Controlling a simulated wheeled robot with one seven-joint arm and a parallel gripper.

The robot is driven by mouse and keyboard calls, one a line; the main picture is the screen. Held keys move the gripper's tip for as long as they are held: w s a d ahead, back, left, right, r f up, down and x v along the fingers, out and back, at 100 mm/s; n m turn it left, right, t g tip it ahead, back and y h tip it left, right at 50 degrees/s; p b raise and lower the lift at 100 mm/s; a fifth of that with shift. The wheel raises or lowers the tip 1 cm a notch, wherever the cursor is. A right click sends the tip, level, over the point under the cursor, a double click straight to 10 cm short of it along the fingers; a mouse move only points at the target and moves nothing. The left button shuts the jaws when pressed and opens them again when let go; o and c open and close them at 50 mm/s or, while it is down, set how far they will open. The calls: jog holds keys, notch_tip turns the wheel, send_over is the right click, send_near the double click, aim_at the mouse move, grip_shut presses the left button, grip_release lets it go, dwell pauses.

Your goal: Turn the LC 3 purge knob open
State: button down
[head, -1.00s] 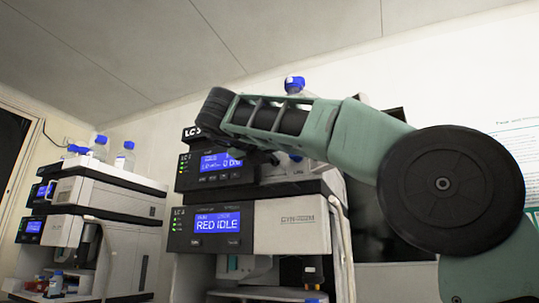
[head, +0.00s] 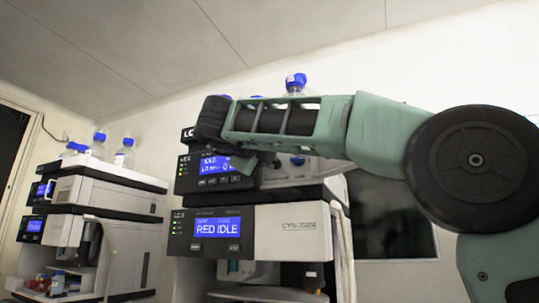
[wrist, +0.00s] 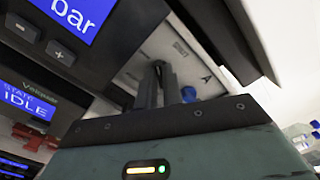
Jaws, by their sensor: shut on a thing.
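The LC 3 stack (head: 290,232) stands mid-view in the head view, with blue screens and a white lower front. My gripper (wrist: 158,75) has its two dark fingers close together against the pale panel (wrist: 140,62) beside a blue "bar" screen (wrist: 72,12). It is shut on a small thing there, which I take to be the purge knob. The fingers hide it almost wholly, so its turn angle cannot be read. In the head view my arm reaches in from the right and hides the fingertips and the knob.
A second instrument stack (head: 110,225) stands at the left with bottles on top. A blue-capped bottle (head: 295,84) stands atop the LC 3 stack. A pale tube (head: 341,235) hangs at its right side. A dark screen (head: 395,222) is behind my arm.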

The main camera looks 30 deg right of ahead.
jog(key=shift+n+p, duration=1.45)
jog(key=shift+n, duration=1.45)
jog(key=shift+f, duration=0.15)
jog(key=c, duration=1.5)
grip_release()
jog(key=shift+c, duration=0.2)
jog(key=shift+a, duration=0.1)
jog(key=b+v, duration=0.2)
jog(key=v, duration=1.5)
jog(key=shift+a, duration=0.15)
